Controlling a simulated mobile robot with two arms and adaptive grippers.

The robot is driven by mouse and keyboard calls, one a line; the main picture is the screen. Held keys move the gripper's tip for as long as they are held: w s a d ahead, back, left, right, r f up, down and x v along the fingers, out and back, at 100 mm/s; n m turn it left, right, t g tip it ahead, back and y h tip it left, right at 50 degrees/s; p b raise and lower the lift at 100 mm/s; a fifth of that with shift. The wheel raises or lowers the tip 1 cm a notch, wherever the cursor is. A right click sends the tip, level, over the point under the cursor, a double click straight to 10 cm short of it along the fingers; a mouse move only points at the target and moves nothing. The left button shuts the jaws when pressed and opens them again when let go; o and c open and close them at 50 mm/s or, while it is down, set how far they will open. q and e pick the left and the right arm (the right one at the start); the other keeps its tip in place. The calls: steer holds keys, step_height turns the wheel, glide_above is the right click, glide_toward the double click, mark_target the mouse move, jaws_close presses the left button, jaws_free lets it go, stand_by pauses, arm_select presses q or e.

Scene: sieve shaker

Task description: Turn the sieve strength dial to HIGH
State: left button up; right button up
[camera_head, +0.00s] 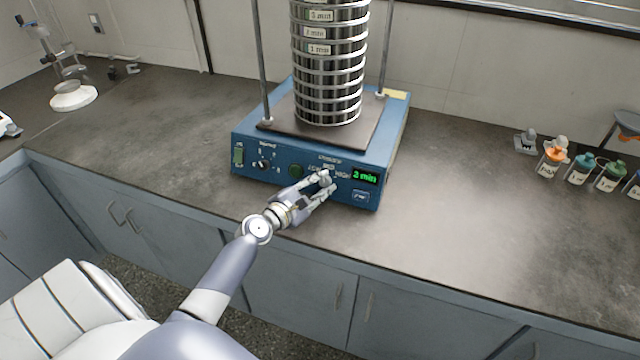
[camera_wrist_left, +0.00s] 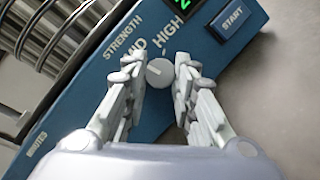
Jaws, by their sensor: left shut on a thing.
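The blue sieve shaker (camera_head: 255,140) stands on the counter with its control panel facing me. The strength dial (camera_wrist_left: 160,72), a small round grey knob, sits on the panel below the MID and HIGH labels. It shows in the head view (camera_head: 325,177) just left of the green "2 min" display. My left gripper (camera_head: 326,184) reaches the panel from the front left. In the left wrist view, its two fingers (camera_wrist_left: 157,68) are on either side of the dial, shut on it. The pointer's exact direction is too small to tell. My right gripper is in neither view.
A tall stack of metal sieves (camera_head: 330,65) stands between two rods on the shaker. The START button (camera_wrist_left: 233,18) is right of the dial. Another knob (camera_head: 264,164) is at the panel's left. Small bottles (camera_head: 582,168) stand at the right; the counter between is clear.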

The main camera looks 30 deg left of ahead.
arm_select(q)
steer(key=m+p, duration=0.1)
steer(key=m, duration=0.1)
steer(key=m+g+h+p, duration=0.1)
steer(key=m, duration=0.1)
steer(key=shift+a+r, duration=0.1)
steer(key=shift+r, duration=0.25)
steer(key=m+p, duration=0.1)
steer(key=m+g+p, duration=0.1)
steer(key=m+p, duration=0.1)
steer(key=shift+w+r+m+g, duration=0.1)
steer(key=shift+r+m+g, duration=0.1)
steer(key=shift+m+g, duration=0.1)
steer(key=m+g+p, duration=0.1)
steer(key=m+p, duration=0.3)
steer(key=shift+r, duration=0.15)
steer(key=shift+w+m+g+y+p, duration=0.1)
steer(key=shift+m+g+y+p, duration=0.4)
steer(key=shift+m+p, duration=0.8)
steer(key=shift+f, duration=0.2)
steer(key=o, duration=1.1)
